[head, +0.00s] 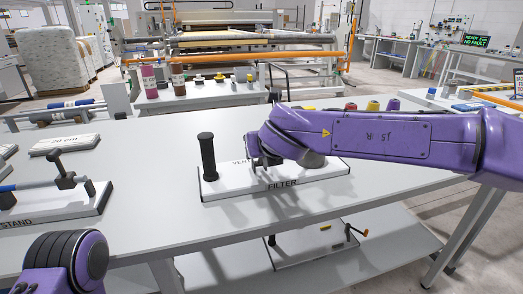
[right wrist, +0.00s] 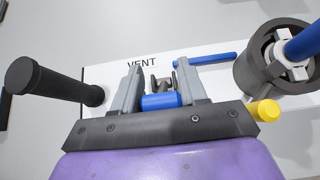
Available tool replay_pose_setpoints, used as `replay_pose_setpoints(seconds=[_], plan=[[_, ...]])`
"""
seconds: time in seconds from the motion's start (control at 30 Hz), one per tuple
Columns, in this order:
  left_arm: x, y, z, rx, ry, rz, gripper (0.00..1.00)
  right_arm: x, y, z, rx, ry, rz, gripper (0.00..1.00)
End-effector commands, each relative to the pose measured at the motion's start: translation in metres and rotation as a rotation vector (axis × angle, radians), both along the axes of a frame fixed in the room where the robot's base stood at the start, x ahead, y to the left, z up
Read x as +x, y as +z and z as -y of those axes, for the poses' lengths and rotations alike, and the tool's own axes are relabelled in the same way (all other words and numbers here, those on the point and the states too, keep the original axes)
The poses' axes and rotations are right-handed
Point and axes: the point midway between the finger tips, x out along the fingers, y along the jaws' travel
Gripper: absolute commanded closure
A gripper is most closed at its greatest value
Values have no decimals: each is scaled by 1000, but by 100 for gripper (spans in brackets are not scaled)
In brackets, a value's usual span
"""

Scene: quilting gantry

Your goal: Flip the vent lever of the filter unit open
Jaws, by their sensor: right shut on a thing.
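The filter unit is a white plate (head: 225,189) marked FILTER on the grey table, with an upright black post (head: 208,157) at its left end. My right gripper (head: 262,160) reaches down over the plate beside the VENT marking and hides much of the unit. In the right wrist view, the gripper's two grey fingers (right wrist: 160,92) are shut on the blue grip of the vent lever (right wrist: 162,101). A dark bracket (right wrist: 162,83) shows just beyond the grip. The lever's exact angle is hard to tell. My left gripper is out of view.
In the right wrist view, a blue bar (right wrist: 205,60) lies right of VENT, near a dark round housing (right wrist: 275,65). A yellow-ended peg (right wrist: 267,110) is close to the right finger. A stand (head: 60,205) occupies the table's left side; the front middle of the table (head: 150,220) is clear.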

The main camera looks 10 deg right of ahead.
Motion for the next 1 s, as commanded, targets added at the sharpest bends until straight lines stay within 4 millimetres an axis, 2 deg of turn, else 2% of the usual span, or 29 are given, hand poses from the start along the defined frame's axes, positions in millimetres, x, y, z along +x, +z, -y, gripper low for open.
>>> replay_pose_setpoints(seconds=[0.07,0.1,0.13,0.47,0.57,0.83,1.0], plan=[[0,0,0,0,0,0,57,0,1,0,0,1,3,100],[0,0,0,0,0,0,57,0,1,0,1,0,3,45],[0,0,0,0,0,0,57,0,1,0,1,0,3,36],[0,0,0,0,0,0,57,-3,3,1,0,-1,2,36],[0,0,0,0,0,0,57,-14,13,4,1,0,4,36],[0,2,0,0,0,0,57,-64,50,13,2,-1,4,36],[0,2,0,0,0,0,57,-81,62,16,0,0,2,36]])
